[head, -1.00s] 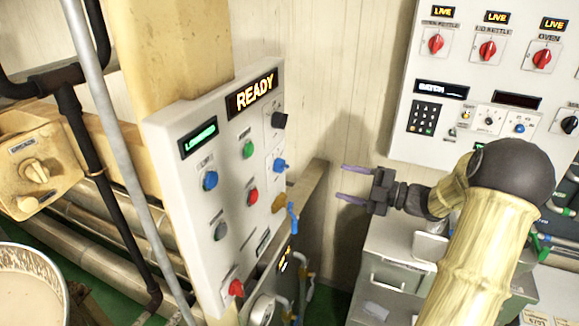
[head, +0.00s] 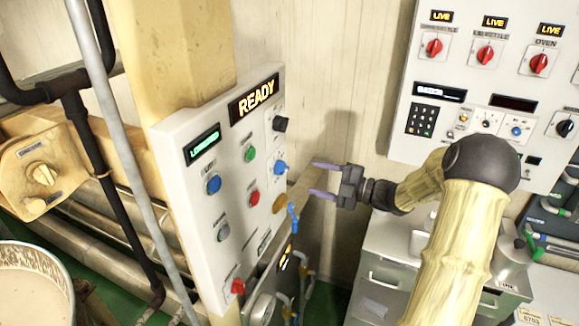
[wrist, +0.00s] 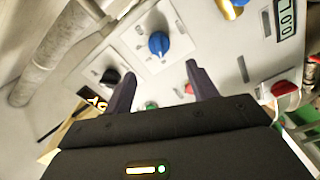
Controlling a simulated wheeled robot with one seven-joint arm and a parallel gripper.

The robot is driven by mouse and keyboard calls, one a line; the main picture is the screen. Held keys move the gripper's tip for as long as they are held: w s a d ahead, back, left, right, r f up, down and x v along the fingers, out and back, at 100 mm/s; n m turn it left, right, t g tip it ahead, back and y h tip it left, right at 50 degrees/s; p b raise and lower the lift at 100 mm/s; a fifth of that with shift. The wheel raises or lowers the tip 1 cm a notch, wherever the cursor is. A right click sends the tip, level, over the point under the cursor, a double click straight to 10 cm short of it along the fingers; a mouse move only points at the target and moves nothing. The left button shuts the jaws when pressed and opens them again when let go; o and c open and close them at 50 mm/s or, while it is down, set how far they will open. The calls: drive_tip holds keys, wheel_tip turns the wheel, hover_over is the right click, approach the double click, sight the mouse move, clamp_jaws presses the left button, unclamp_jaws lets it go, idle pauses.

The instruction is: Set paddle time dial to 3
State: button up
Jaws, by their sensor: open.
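The white control panel (head: 170,150) under the lit READY sign carries a black dial (head: 280,124) and a blue dial (head: 279,167) on its right column. Their labels are too small to read, so I cannot tell which is the paddle time dial. My gripper (head: 314,178) is open and empty, a short way right of the blue dial and apart from it. In the wrist view, the blue dial (wrist: 158,43) shows beyond and between my fingertips (wrist: 160,72), and the black dial (wrist: 110,77) is left of the left finger.
The panel also has a green button (head: 250,154), a red button (head: 254,197) and a yellow knob (head: 279,204) with a blue-handled valve (head: 293,222) close by. A second wall panel (head: 400,125) stands at the right. Grey cabinets (head: 385,265) stand below my arm.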

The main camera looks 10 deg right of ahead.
sight(287, 169)
drive_tip(key=p+x, duration=0.2)
drive_tip(key=x, duration=0.7)
drive_tip(key=shift+w+a+p, duration=0.1)
drive_tip(key=shift+w+p, duration=0.1)
drive_tip(key=shift+p, duration=0.2)
drive_tip(key=c, duration=1)
drive_tip(key=shift+m, duration=0.5)
drive_tip(key=m, duration=0.3)
drive_tip(key=shift+r, duration=0.15)
drive_tip(key=shift+w+r+m+p, duration=0.15)
drive_tip(key=shift+m+p, duration=0.55)
drive_tip(key=shift+m, duration=1.8)
